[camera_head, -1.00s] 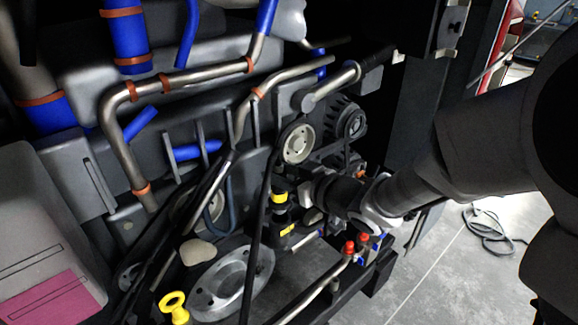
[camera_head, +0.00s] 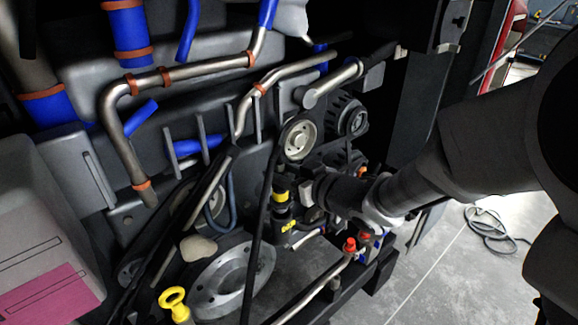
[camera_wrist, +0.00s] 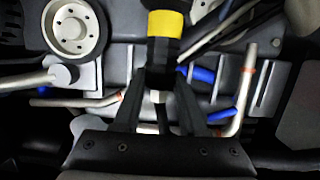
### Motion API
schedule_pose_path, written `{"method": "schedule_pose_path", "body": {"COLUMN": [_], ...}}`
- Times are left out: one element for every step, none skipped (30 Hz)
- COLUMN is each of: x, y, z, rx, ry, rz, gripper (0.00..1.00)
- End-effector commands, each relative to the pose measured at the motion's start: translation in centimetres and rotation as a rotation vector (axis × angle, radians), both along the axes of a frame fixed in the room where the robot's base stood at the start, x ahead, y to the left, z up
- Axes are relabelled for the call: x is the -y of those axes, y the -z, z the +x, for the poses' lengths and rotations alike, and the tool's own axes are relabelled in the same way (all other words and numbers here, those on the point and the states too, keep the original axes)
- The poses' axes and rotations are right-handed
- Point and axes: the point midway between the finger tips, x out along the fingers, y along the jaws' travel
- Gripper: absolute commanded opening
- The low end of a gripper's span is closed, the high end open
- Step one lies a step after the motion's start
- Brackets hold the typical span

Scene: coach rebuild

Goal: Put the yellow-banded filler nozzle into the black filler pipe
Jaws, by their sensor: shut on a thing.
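The fingers also show in the wrist view (camera_wrist: 160,68). A black part with a yellow mark, which looks like the black filler pipe (camera_head: 287,228), stands directly below the nozzle. Both are dark, so I cannot tell whether the nozzle's lower end is inside the pipe or just above it.
A pulley (camera_head: 300,138) and a black hose (camera_head: 259,210) are close to the nozzle. Red-capped fittings (camera_head: 349,245) are at lower right. A yellow ring handle (camera_head: 173,299) and a grey flange (camera_head: 233,283) are at lower left. Open floor (camera_head: 430,280) lies right.

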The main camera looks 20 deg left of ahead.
Motion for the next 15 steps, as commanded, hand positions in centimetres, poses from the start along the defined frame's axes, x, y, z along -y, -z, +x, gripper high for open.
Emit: {"method": "schedule_pose_path", "body": {"x": [0.0, 0.0, 0.0, 0.0, 0.0, 0.0, 0.0, 0.0, 0.0, 0.0, 0.0, 0.0, 0.0, 0.0, 0.0], "y": [0.2, 0.4, 0.6, 0.7, 0.9, 1.1, 1.2, 1.2, 1.3, 1.3, 1.3, 1.2, 1.2, 1.2, 1.2], "z": [0.0, 0.0, 0.0, 0.0, 0.0, 0.0, 0.0, 0.0, 0.0, 0.0, 0.0, 0.0, 0.0, 0.0, 0.0], "rx": [0.001, 0.001, 0.0, 0.0, 0.0, 0.001, 0.0, 0.0, 0.0, 0.002, 0.002, 0.002, 0.002, 0.002, 0.002], "ry": [0.0, 0.0, 0.0, 0.0, 0.0, 0.001, 0.0, 0.0, 0.0, 0.0, 0.0, 0.0, 0.0, 0.0, 0.0], "rz": [0.002, 0.002, 0.001, 0.001, 0.001, 0.001, 0.001, 0.001, 0.001, 0.001, 0.001, 0.001, 0.001, 0.001, 0.001], "gripper": [0.0, 0.0, 0.0, 0.0, 0.0, 0.0, 0.0, 0.0, 0.0, 0.0, 0.0, 0.0, 0.0, 0.0, 0.0]}}
